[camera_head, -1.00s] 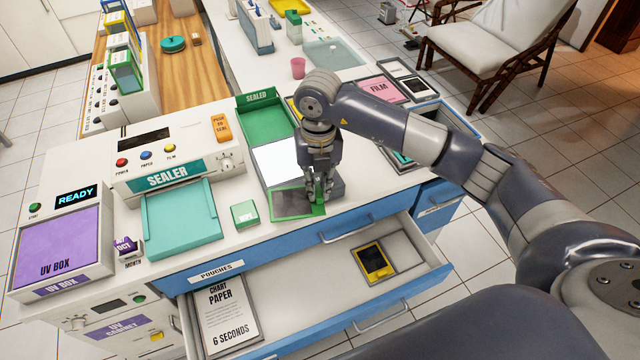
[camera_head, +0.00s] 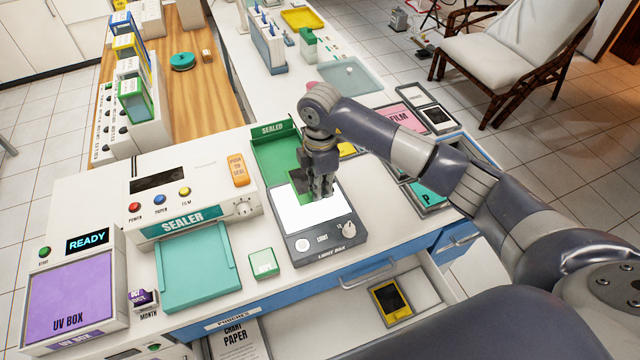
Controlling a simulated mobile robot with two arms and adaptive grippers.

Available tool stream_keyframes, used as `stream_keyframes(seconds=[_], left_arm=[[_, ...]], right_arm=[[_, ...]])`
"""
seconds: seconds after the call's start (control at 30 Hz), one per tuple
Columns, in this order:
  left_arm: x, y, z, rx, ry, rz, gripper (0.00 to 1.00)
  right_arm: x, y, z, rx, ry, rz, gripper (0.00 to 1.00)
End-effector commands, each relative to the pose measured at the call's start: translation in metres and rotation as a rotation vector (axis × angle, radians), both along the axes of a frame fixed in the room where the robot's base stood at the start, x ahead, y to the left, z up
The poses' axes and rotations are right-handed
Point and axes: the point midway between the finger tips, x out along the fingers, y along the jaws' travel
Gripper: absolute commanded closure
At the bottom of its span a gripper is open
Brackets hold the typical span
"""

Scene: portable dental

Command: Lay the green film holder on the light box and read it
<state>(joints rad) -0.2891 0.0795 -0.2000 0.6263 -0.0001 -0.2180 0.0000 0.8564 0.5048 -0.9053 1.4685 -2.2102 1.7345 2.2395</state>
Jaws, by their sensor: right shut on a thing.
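The light box (camera_head: 328,247) stands on the counter with its panel glowing white; a light button and a knob are on its front. My right gripper (camera_head: 322,192) is over the far right part of the panel, pointing down, shut on the green film holder (camera_head: 297,183). Only a dark green part of the holder shows beside the fingers, at the panel's far end by the green SEALED tray (camera_head: 278,152). My fingers and wrist hide the rest. I cannot tell if the holder touches the panel. My left gripper is not in view.
The sealer (camera_head: 185,195) with its teal tray (camera_head: 195,268) and the UV box (camera_head: 72,290) stand to the left. An open drawer holds a yellow item (camera_head: 390,300). A pink FILM tray (camera_head: 405,118) lies beyond my arm.

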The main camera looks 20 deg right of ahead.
Motion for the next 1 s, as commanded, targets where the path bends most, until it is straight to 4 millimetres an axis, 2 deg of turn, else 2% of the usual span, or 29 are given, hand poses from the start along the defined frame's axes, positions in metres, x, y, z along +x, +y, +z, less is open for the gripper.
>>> stream_keyframes(seconds=[0.33, 0.47, 0.7, 1.0], left_arm=[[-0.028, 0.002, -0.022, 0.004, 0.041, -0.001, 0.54], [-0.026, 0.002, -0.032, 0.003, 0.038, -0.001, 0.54], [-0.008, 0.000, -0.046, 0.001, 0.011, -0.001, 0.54], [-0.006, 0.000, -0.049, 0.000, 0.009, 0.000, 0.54]], right_arm=[[0.000, 0.000, -0.026, 0.001, 0.000, 0.002, 1.00], [0.000, 0.000, -0.039, 0.000, 0.000, 0.002, 1.00], [0.000, 0.000, -0.060, 0.000, 0.000, 0.003, 1.00], [0.000, 0.000, -0.067, 0.001, -0.001, 0.003, 1.00]])
